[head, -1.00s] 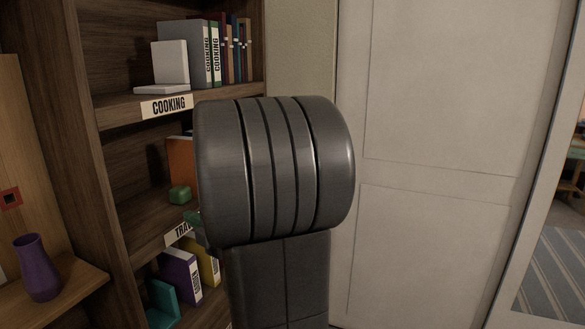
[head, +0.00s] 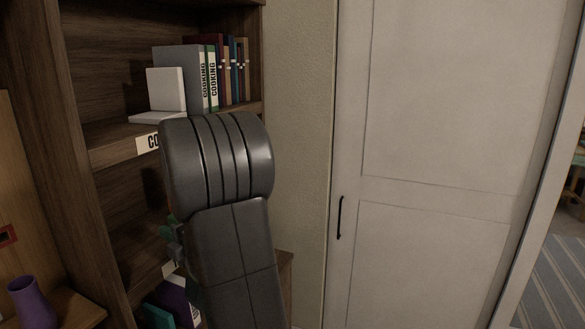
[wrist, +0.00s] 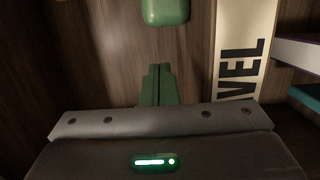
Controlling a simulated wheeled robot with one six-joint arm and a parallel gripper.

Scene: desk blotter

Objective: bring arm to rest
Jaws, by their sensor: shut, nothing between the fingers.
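My arm stands folded in front of the bookcase (head: 40,40) in the head view, its dark grey links hiding much of the lower shelves. In the wrist view my gripper (wrist: 158,72) shows its green fingers shut together with nothing between them. The fingers point toward a green block (wrist: 165,10) at the top edge, with a gap between. A shelf label ending in "VEL" (wrist: 240,60) is close to the right of the fingers. In the head view only a small part of the gripper shows at the left side of my arm.
A purple vase (head: 32,303) stands at the lower left. A purple binder (head: 176,300) sits low behind my arm. A pale door (head: 440,120) with a black handle (head: 340,218) is at right.

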